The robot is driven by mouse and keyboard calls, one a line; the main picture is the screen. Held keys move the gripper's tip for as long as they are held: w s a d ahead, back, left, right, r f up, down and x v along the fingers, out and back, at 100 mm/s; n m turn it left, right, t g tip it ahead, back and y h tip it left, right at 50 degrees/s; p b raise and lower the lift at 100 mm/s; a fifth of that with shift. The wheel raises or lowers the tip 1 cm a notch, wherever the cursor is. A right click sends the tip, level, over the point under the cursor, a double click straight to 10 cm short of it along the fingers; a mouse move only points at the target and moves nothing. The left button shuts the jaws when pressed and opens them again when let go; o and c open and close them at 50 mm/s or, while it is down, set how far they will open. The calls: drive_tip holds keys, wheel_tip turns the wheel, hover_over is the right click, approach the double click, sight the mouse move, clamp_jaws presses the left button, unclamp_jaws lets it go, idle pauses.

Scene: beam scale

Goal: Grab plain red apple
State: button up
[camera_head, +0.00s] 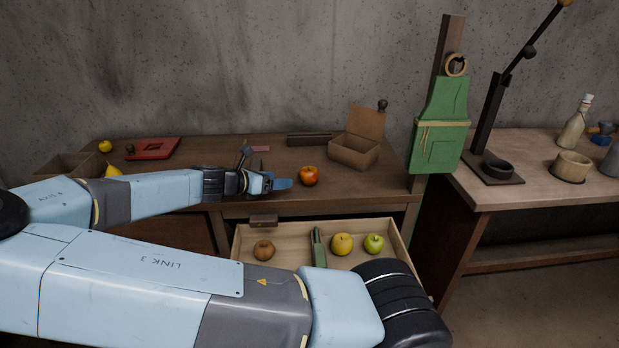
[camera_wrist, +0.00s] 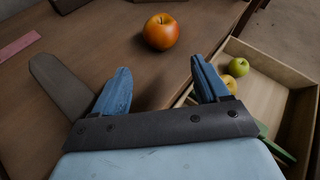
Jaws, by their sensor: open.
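A red-orange apple (camera_head: 309,176) sits on the brown table near its front edge; it also shows in the wrist view (camera_wrist: 161,31), stem up. My gripper (camera_head: 284,183) is just to the left of the apple in the head view, at about table height. In the wrist view my gripper (camera_wrist: 158,90) has its two blue fingers spread apart with nothing between them. The apple lies ahead of the fingertips, roughly centred between them, with a gap. No other clearly red apple is in view.
An open drawer (camera_head: 395,236) below holds a brown fruit (camera_head: 264,250), a yellow fruit (camera_head: 342,244) and a green apple (camera_head: 374,243). An open box (camera_head: 354,152) stands behind the apple. A red tray (camera_head: 153,148) and a yellow pear (camera_head: 113,170) are at left.

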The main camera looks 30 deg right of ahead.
sight(302, 177)
drive_tip(key=x, duration=0.6)
drive_tip(key=shift+d+f, duration=0.1)
drive_tip(key=shift+d, duration=0.1)
drive_tip(key=shift+x, duration=2.65)
drive_tip(key=shift+r, duration=0.25)
drive_tip(key=shift+c, duration=0.4)
drive_tip(key=c, duration=0.8)
